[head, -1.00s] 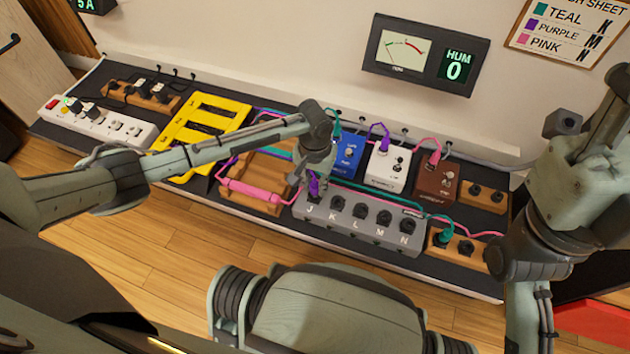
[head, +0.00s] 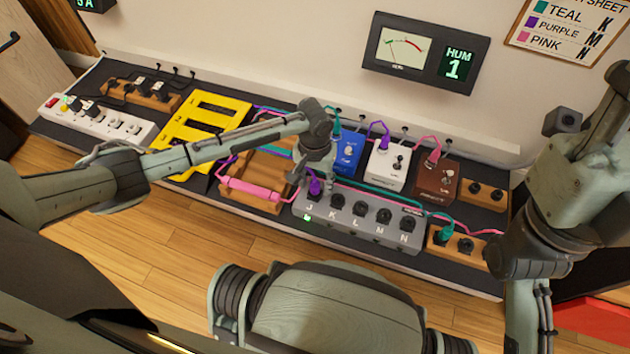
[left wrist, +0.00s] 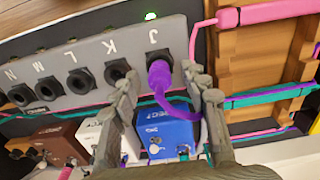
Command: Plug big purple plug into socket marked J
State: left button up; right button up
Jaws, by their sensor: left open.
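The big purple plug (head: 315,186) sits in the socket marked J at the left end of the grey socket box (head: 365,229). It also shows in the left wrist view (left wrist: 159,78), seated at the J label with its purple cable trailing down between my fingers. A green light (left wrist: 151,15) glows beside J. My left gripper (left wrist: 165,90) is open, its fingers on either side of the plug and apart from it. In the head view the left gripper (head: 312,172) hangs just above the plug. Sockets K, L, M and N look empty. My right arm shows at the right, its fingertips not clearly seen.
A pink plug (head: 252,190) lies on the wooden rack left of the box. A teal plug (head: 446,234) stands in a wooden block at right. Blue, white and brown pedals stand behind the box. The wall meter (head: 425,52) reads HUM 1.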

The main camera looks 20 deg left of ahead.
pick_arm(q)
jog(key=shift+r, duration=0.1)
notch_tip(320, 180, up, 12)
dwell(0.4)
dwell(0.5)
